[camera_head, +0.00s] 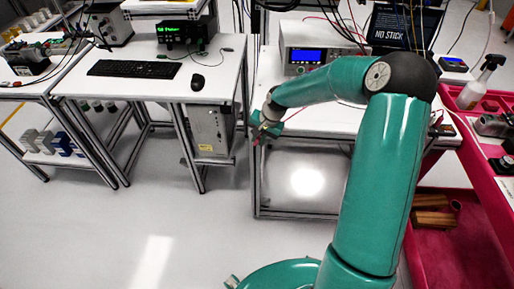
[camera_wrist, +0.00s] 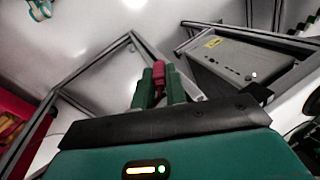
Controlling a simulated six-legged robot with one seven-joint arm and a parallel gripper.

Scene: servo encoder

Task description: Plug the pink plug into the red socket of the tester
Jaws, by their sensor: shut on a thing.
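My gripper (camera_head: 258,131) is at the front left corner of the right white table, near the gap between the two tables. In the wrist view my gripper (camera_wrist: 158,82) is shut on the pink plug (camera_wrist: 158,68), whose pinkish-red body shows between the green fingers. A thin red lead runs from the gripper's area to the right in the head view. A bench instrument with a blue display (camera_head: 305,56) stands at the back of the right table; I cannot tell whether it is the tester. The red socket cannot be made out in either view.
A keyboard (camera_head: 134,69), a mouse (camera_head: 197,82) and a green-display instrument (camera_head: 187,32) are on the left table. A grey computer case (camera_head: 209,130) hangs below it. A pink cart (camera_head: 488,215) with a spray bottle (camera_head: 478,83) stands right. The floor in front is clear.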

